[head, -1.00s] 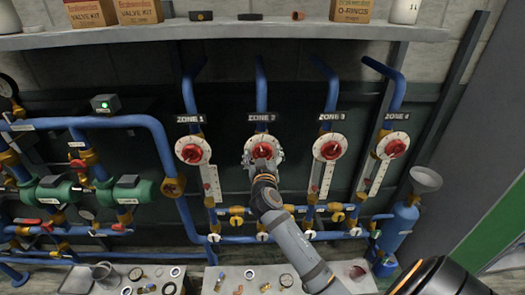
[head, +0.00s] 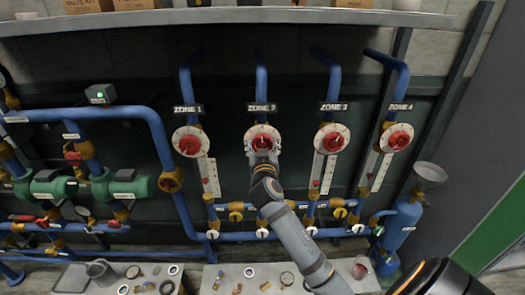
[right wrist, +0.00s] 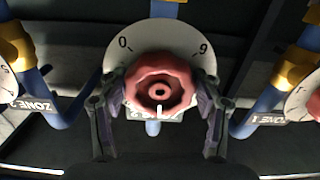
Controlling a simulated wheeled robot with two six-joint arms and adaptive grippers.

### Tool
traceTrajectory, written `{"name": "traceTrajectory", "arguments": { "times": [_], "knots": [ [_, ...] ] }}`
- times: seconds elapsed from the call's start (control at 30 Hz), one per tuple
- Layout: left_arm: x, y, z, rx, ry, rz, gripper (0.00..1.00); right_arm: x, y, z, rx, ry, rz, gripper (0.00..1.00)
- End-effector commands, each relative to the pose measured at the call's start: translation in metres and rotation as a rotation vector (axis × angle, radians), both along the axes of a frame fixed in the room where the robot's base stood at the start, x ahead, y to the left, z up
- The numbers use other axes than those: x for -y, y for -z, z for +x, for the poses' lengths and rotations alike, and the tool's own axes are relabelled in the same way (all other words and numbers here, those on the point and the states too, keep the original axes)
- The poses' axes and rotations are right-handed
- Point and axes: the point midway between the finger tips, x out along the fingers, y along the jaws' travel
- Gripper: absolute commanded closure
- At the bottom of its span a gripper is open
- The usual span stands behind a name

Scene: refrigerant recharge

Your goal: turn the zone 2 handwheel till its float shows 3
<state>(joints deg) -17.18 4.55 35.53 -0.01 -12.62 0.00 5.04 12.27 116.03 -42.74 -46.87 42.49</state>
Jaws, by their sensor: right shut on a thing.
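The zone 2 handwheel (head: 262,141) is red and sits on a round white dial plate (head: 249,132) under the ZONE 2 label (head: 262,107). My right gripper (head: 263,150) is shut on it from the front. In the right wrist view the red handwheel (right wrist: 158,82) sits between the two fingers of the gripper (right wrist: 158,92), one on each side. The dial (right wrist: 190,45) shows 0 and 6 there, and a short white mark is at the wheel's lower edge. My right arm hides the zone 2 float scale, so its reading cannot be seen. My left gripper is not in view.
Handwheels for zone 1 (head: 189,145), zone 3 (head: 333,141) and zone 4 (head: 398,139) stand to either side, with white float scales (head: 210,176) below. Blue pipes (head: 160,135) run around them. A shelf (head: 230,16) is above and a bench (head: 240,272) with small parts below.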

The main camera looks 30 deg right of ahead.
Motion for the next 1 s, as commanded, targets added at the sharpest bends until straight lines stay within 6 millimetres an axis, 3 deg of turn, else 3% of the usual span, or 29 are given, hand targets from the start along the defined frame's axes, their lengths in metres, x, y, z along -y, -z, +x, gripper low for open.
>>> {"name": "traceTrajectory", "arguments": {
  "times": [0.2,0.23,0.4,0.77,1.0],
  "knots": [
    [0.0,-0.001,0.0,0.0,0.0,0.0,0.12,0.0,0.0,0.0,-0.002,0.0,0.004,0.67],
    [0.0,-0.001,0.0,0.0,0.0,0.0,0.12,0.0,0.0,0.0,-0.002,0.0,0.004,0.34],
    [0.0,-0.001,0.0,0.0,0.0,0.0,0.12,0.0,0.0,0.0,-0.003,0.0,0.003,0.12],
    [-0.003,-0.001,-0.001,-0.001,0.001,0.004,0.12,-0.002,0.001,-0.003,-0.002,-0.001,0.004,0.12],
    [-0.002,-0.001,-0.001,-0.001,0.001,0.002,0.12,-0.025,0.002,-0.039,-0.002,-0.002,0.008,0.12]
  ]
}}
